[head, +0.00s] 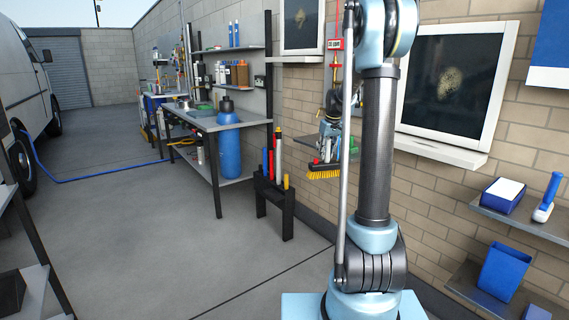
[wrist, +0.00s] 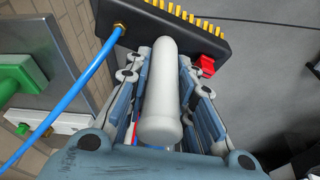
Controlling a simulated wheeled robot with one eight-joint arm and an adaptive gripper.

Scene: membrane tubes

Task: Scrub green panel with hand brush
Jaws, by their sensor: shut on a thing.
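The brush (head: 323,174) has a dark head with yellow bristles and hangs bristles down near the brick wall. My gripper (head: 328,140), partly hidden behind my arm link, is just above it. In the wrist view my gripper (wrist: 163,95) is shut around the brush's pale grey handle (wrist: 160,75). The dark brush head (wrist: 160,32) lies beyond the fingertips, with a red part at its side. I cannot pick out a panel that is clearly green. A dark framed panel (head: 449,78) with a yellowish patch is on the wall at right, and a similar panel (head: 301,24) is farther back.
A blue hose (wrist: 62,102) joins the brush head by a brass fitting. A green-handled fitting (wrist: 20,75) is at left. A black stand (head: 273,205) holds coloured tubes. A workbench (head: 205,121) stands behind. Wall shelves (head: 510,222) are at right. The floor at left is open.

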